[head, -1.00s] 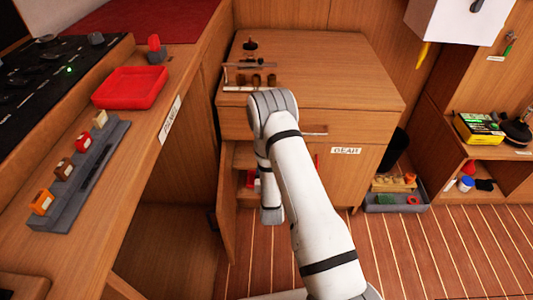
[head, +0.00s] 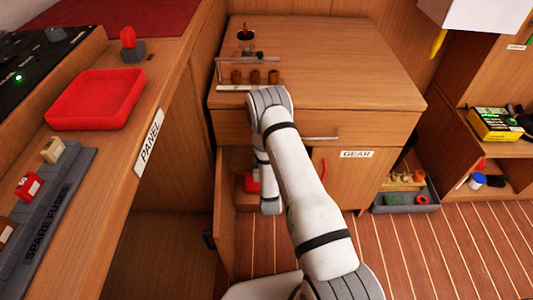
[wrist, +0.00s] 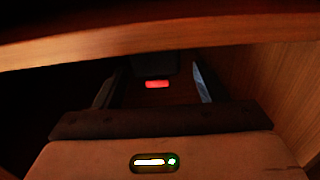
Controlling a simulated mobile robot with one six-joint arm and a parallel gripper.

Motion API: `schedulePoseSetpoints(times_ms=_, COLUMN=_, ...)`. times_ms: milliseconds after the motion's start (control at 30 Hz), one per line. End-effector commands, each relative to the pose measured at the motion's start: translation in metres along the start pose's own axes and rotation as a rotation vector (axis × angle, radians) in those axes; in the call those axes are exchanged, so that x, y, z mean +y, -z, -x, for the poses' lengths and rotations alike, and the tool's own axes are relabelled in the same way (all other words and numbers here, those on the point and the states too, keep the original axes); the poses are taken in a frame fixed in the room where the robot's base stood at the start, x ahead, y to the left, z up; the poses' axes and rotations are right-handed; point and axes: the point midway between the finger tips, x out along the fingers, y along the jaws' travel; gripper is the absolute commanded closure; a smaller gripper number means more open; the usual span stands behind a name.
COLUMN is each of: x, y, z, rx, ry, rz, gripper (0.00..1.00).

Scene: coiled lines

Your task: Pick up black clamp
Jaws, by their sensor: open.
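My gripper (wrist: 154,90) shows in the wrist view inside a dark space under a wooden edge. Its two fingers stand apart, open, with nothing visibly held. A small red patch (wrist: 157,84) shows between the fingers, with a dark blocky shape (wrist: 155,65) just beyond it. I cannot tell whether that shape is the black clamp; no black clamp is clearly visible. In the head view my arm reaches down in front of the open-doored cabinet (head: 330,125), and my gripper is hidden. A red item (head: 252,184) lies inside the cabinet, beside my arm.
The open cabinet door (head: 225,215) stands left of my arm. The counter with a red tray (head: 97,98) and fuse rack (head: 55,200) runs along the left. A grey bin (head: 408,202) sits on the floor at right. Wooden walls close in on the wrist view.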

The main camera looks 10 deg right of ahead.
Motion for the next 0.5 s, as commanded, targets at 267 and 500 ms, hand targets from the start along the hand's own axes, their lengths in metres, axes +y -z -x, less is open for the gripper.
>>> schedulePoseSetpoints(times_ms=267, x=0.001, y=-0.002, z=-0.039, rx=0.003, ry=0.006, rz=0.000, gripper=0.35)
schedulePoseSetpoints(times_ms=500, x=0.000, y=-0.001, z=-0.044, rx=0.001, ry=0.007, rz=0.000, gripper=0.35)
